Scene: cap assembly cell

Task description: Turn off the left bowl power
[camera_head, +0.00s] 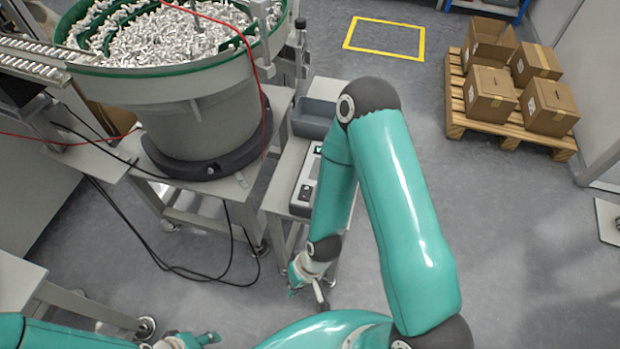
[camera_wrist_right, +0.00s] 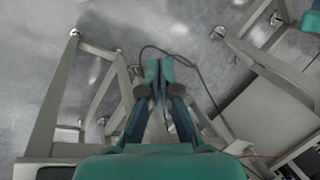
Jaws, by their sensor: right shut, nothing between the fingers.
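The bowl feeder (camera_head: 205,110) at the upper left is a large grey drum with a green rim, full of small pale parts. Beside it, on a narrow stand, is a grey control box (camera_head: 304,195) with dark panels and small switches. My right arm covers part of this box, and I cannot read the switch position. My right gripper (camera_head: 308,292) points down, below and in front of the stand, apart from the box. In the right wrist view its fingers (camera_wrist_right: 158,72) are together and empty. My left gripper (camera_head: 195,340) shows partly at the bottom edge.
A grey bin (camera_head: 313,118) sits behind the control box. Black cables (camera_head: 190,270) hang to the floor under the feeder table. A pallet (camera_head: 510,130) with cardboard boxes (camera_head: 490,93) stands at the upper right. The floor at right is mostly clear.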

